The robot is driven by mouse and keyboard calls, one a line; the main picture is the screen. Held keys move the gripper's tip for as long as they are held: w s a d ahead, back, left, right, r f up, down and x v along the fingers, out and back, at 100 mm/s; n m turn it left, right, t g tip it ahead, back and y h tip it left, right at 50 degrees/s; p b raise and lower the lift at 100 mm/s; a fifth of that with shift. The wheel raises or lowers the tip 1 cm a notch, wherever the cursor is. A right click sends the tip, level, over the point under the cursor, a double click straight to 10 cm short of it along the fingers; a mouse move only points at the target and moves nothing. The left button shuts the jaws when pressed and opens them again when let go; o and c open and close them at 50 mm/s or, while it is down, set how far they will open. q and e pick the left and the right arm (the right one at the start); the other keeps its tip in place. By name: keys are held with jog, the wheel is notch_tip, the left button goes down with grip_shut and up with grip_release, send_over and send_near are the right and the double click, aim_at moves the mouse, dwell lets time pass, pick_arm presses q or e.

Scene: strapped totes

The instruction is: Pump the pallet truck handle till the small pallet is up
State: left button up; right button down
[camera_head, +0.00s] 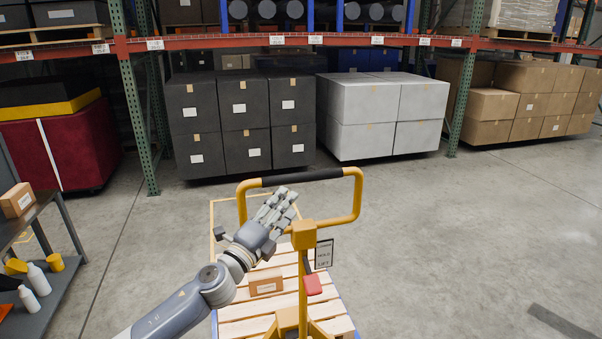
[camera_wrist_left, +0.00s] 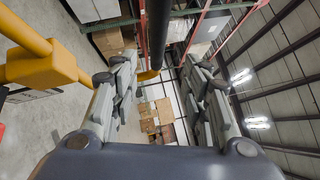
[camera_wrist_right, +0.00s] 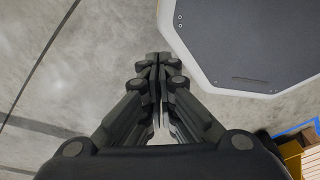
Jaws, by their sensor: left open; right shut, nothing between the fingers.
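The pallet truck's yellow handle loop (camera_head: 358,197) stands upright at the middle of the head view, with a black grip (camera_head: 320,175) along its top. Its column runs down to a yellow base. The small wooden pallet (camera_head: 235,328) lies low behind the column; its clearance from the floor cannot be told. My left gripper (camera_head: 284,198) is open by the loop, just below the black grip. In the left wrist view the black grip (camera_wrist_left: 157,30) shows in the gap between the open fingers (camera_wrist_left: 160,75). My right gripper (camera_wrist_right: 158,60) is shut and empty above bare floor.
A small carton (camera_head: 266,284) sits on the pallet. A hanging sign (camera_head: 323,253) and a red part (camera_head: 312,285) are by the column. A bench with bottles (camera_head: 38,279) stands at left. Racks with black boxes (camera_head: 195,125) and white boxes (camera_head: 360,103) line the back. Floor at right is clear.

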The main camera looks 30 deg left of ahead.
aim_at(307, 178)
pick_arm(q)
jog(key=p+x, duration=0.3)
jog(key=x, duration=0.6)
jog(key=shift+a+r, duration=0.1)
jog(key=shift+r, duration=0.05)
jog(key=shift+w, duration=0.65)
pick_arm(e)
jog(key=r, duration=0.1)
jog(key=s+r, duration=0.1)
jog(key=r, duration=0.1)
jog(key=shift+s+r, duration=0.1)
jog(key=shift+s, duration=0.1)
pick_arm(q)
jog(key=shift+c, duration=0.4)
jog(key=shift+a+r, duration=0.1)
grip_shut()
pick_arm(e)
jog(key=shift+s, duration=0.25)
